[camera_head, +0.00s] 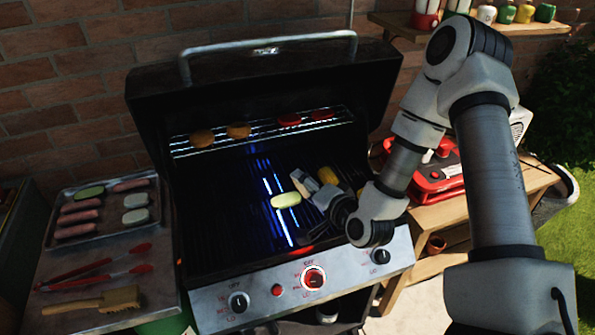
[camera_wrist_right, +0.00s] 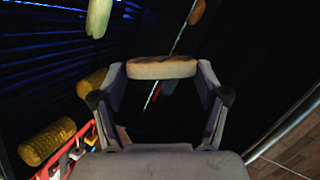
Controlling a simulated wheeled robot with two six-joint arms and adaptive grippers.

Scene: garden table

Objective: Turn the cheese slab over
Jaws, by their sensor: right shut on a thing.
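The cheese slab (camera_wrist_right: 162,68) is pale with a browned face. In the right wrist view it spans the gap between the fingertips of my right gripper (camera_wrist_right: 162,75), which is shut on it. In the head view the slab (camera_head: 299,183) is a small pale piece at the tips of my right gripper (camera_head: 307,186), over the right half of the grill (camera_head: 220,225). It appears tilted on edge; I cannot tell whether it touches the grate. My left gripper is not in view.
A pale green slice (camera_head: 286,200) lies on the grate close by the gripper. Corn (camera_head: 328,176) lies just behind it. A warming rack (camera_head: 260,134) holds patties and red pieces. A food tray (camera_head: 60,245), red-tipped tongs (camera_head: 95,277) and a brush (camera_head: 93,302) are at left.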

